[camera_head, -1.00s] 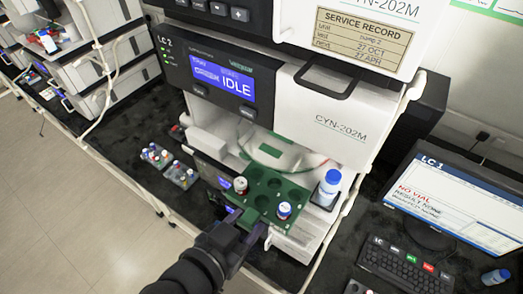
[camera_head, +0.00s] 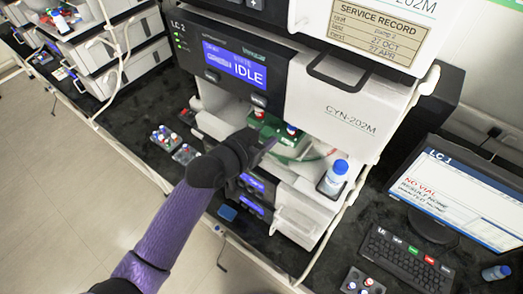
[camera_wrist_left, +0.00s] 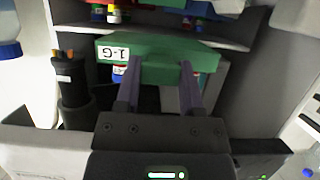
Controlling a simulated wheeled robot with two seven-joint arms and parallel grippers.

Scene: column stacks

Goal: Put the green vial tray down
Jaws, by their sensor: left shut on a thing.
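The green vial tray (camera_head: 290,142) is at the open bay of the LC 2 instrument (camera_head: 318,95), partly hidden by my arm and the bay front. Vials with red and blue caps show on it. In the left wrist view the tray's green front face (camera_wrist_left: 175,70) carries a white label reading 1-G. My left gripper (camera_head: 266,143) is shut on the tray's near edge; its two fingers also show in the left wrist view (camera_wrist_left: 160,68). I cannot tell whether the tray's underside touches the bay floor. My right gripper is not in view.
A blue-capped bottle (camera_head: 334,178) stands right of the bay. Small vial racks (camera_head: 165,138) lie on the dark bench at left. A monitor (camera_head: 460,195) and keyboard (camera_head: 405,262) are at right, with another small rack (camera_head: 362,282) in front.

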